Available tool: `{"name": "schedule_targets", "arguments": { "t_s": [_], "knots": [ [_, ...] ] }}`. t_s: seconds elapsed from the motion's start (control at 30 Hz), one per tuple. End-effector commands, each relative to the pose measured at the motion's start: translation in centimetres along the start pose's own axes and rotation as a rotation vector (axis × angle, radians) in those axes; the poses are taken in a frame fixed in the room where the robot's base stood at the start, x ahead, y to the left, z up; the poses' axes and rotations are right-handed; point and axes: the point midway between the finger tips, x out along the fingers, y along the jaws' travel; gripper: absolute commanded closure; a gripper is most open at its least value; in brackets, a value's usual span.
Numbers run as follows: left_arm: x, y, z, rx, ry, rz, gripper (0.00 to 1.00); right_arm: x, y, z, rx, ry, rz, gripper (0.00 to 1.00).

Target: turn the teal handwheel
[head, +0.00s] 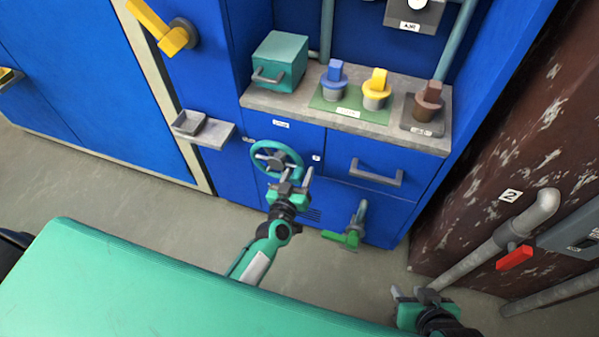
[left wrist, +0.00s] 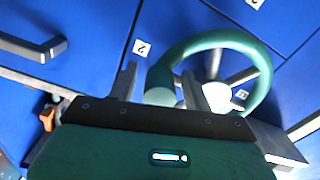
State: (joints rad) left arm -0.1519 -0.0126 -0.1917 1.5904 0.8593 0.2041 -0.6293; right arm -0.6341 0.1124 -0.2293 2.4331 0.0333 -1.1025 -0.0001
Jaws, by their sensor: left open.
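The teal handwheel (head: 256,146) is mounted on the blue cabinet front, below the counter. Its ring and grey spokes also show in the left wrist view (left wrist: 262,62). A short teal grip (left wrist: 160,82) with a pale end stands on its rim. My left gripper (head: 294,172) is at the lower right of the wheel, jaws open. In the left wrist view its two fingers (left wrist: 158,85) stand either side of the grip; whether they touch it I cannot tell. My right gripper (head: 412,292) is low at the right, away from the wheel, its fingers apart and empty.
A grey drawer handle (head: 377,173) is right of the wheel, and a green-handled valve (head: 345,238) below right. A grey ledge (head: 212,133) juts out at left. A rusty wall with pipes (head: 480,262) and a red lever (head: 515,258) stands at right.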

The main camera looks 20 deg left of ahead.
Motion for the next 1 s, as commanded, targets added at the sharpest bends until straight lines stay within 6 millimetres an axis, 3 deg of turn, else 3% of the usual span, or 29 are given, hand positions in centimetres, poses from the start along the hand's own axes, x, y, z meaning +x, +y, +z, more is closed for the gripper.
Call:
{"name": "schedule_targets", "arguments": {
  "t_s": [0.43, 0.7, 1.0],
  "knots": [
    [1.0, 0.01, 0.01, 0.0, -0.001, 0.0, 0.5, 0.2, -0.25, -0.12, -0.001, 0.017, -0.006, 0.64],
    [0.98, 0.09, 0.04, -0.001, -0.002, 0.002, 1.0, 0.2, -0.25, -0.1, -0.001, 0.016, -0.006, 0.64],
    [0.95, 0.15, 0.19, 0.012, -0.003, 0.003, 1.0, 0.1, -0.15, 0.03, 0.0, 0.005, -0.003, 0.64]
  ]
}}
